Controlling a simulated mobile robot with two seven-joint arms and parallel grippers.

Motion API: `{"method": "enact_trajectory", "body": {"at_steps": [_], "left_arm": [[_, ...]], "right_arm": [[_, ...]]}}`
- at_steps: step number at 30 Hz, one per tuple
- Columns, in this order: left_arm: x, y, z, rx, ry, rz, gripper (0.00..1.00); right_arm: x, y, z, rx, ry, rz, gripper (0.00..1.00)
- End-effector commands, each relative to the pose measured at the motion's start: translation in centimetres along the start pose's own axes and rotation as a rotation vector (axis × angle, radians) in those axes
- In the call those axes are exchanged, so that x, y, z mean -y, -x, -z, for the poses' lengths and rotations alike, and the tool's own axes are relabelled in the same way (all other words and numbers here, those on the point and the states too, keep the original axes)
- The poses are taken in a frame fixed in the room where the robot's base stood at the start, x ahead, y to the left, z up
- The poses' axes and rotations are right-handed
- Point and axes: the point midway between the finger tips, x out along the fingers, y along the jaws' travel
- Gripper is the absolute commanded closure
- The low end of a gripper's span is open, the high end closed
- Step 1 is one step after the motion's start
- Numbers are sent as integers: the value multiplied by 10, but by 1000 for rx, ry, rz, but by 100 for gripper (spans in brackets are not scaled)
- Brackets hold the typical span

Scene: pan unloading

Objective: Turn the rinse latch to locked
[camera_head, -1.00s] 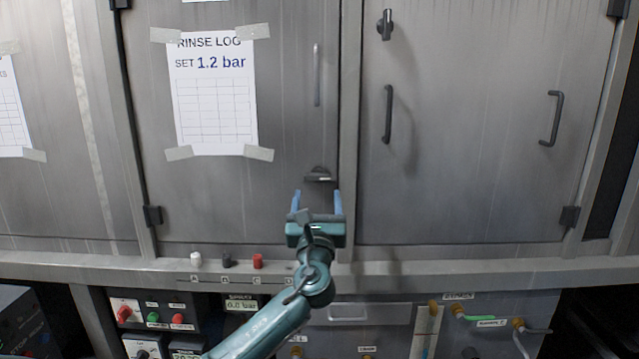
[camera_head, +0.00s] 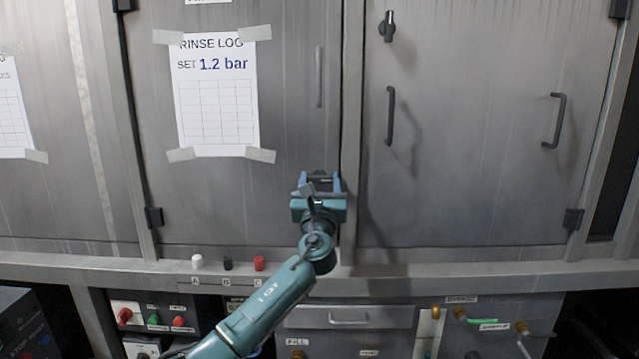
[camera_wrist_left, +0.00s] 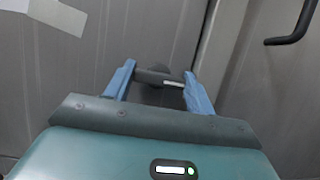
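The dark latch (camera_head: 320,179) on the left cabinet door, the one with the rinse log sheet, lies roughly level. It is largely hidden behind my left gripper (camera_head: 319,175) in the head view. In the left wrist view the latch (camera_wrist_left: 153,75) shows as a dark handle with a pale strip, between the two blue fingers of my left gripper (camera_wrist_left: 159,70). The fingers are spread, one on each side of the latch. I cannot tell whether either finger touches it. My right gripper is not in view.
The right door has a second, upright latch (camera_head: 388,27) and two bar handles (camera_head: 390,115). A bar handle (camera_head: 319,77) is above my gripper. Below, a ledge (camera_head: 440,268) carries white, black and red knobs (camera_head: 259,263). The rinse log sheet (camera_head: 216,100) is taped left.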

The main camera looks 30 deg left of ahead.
Motion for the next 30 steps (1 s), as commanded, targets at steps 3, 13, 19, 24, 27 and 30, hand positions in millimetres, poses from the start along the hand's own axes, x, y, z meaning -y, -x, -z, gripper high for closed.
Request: {"method": "enact_trajectory", "body": {"at_steps": [3,13,19,24,27,30], "left_arm": [[0,0,0,0,0,0,65],[0,1,1,-1,32,-15,68],[1,1,2,-1,131,-55,68],[2,1,2,-1,261,-109,68],[2,1,2,-2,349,-145,68],[2,1,1,-1,437,-181,68]], "right_arm": [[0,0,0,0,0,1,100],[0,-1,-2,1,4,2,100],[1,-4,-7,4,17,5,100],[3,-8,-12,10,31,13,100],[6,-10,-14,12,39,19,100],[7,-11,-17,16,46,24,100]]}}
